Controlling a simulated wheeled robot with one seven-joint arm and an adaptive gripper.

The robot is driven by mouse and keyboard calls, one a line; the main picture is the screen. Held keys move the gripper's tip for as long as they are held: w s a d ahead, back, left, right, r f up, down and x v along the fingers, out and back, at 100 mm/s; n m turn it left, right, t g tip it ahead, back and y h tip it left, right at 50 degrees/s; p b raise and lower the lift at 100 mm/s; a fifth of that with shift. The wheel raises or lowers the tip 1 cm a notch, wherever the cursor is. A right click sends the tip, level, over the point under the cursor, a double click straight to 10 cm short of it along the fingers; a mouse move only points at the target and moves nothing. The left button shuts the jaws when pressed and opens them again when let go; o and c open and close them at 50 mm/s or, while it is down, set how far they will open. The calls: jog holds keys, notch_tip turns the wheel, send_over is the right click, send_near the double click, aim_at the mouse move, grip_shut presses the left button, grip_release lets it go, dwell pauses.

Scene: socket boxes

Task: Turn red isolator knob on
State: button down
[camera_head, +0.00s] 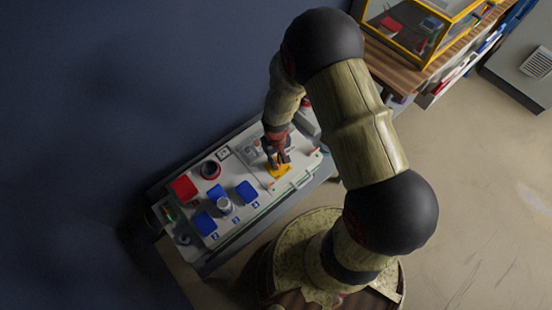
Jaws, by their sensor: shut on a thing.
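A light grey socket panel (265,205) lies along the dark blue wall, tilted across the picture. My gripper (278,163) points down at the panel's right part, over a yellow plate (281,172). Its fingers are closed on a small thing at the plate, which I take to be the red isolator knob. The fingers hide the knob, so its angle cannot be told.
On the panel's left part are a red cover (184,188), a dark round socket (211,169), several blue covers (246,191) and a grey round plug (225,205). A wooden bench (400,66) with a yellow-framed case (425,25) stands upper right. Open floor (480,190) lies right.

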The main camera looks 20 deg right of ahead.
jog(key=m+p, duration=0.1)
jog(key=m, duration=0.5)
jog(key=shift+p, duration=0.35)
dwell(0.4)
jog(key=c, duration=1.9)
grip_release()
jog(key=shift+r, duration=0.1)
notch_tip(320, 180, up, 12)
